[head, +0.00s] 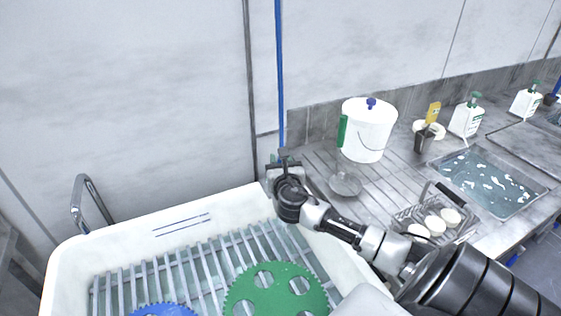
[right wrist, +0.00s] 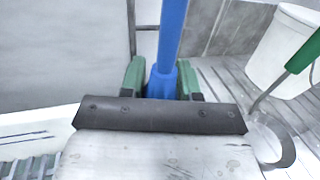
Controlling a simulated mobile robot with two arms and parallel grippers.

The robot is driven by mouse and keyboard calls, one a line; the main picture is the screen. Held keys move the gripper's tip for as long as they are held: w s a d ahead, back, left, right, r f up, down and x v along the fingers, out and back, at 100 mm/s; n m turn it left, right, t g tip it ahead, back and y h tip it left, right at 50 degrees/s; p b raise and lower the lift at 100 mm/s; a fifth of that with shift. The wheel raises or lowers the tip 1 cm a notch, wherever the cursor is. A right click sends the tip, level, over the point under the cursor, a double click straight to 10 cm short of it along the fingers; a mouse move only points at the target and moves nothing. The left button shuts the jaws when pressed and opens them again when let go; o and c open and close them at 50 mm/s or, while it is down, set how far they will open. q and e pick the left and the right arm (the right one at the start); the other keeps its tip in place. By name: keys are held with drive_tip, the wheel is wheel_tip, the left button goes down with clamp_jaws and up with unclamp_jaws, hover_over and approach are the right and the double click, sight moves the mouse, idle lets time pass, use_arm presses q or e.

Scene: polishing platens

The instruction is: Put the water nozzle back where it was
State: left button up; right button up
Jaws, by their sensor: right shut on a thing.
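The water nozzle (right wrist: 161,83) is blue and stands upright between the green finger pads of my right gripper (right wrist: 160,76) in the right wrist view. The gripper is shut on it. In the head view its blue line (head: 280,70) runs up along the wall and out of the top of the picture. My right gripper (head: 284,158) is there above the back right corner of the white tub. The nozzle's lower end is hidden by the gripper. I cannot make out a holder for it. My left gripper is not in view.
The white tub (head: 70,262) holds a slatted rack, a green toothed disc (head: 275,292) and a blue one (head: 165,309).

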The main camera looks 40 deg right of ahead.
drive_tip(key=shift+f, duration=0.1)
drive_tip(key=o, duration=0.9)
drive_tip(key=b+v, duration=0.1)
drive_tip(key=v, duration=1.1)
drive_tip(key=shift+s, duration=0.1)
drive_tip(key=shift+d, duration=0.1)
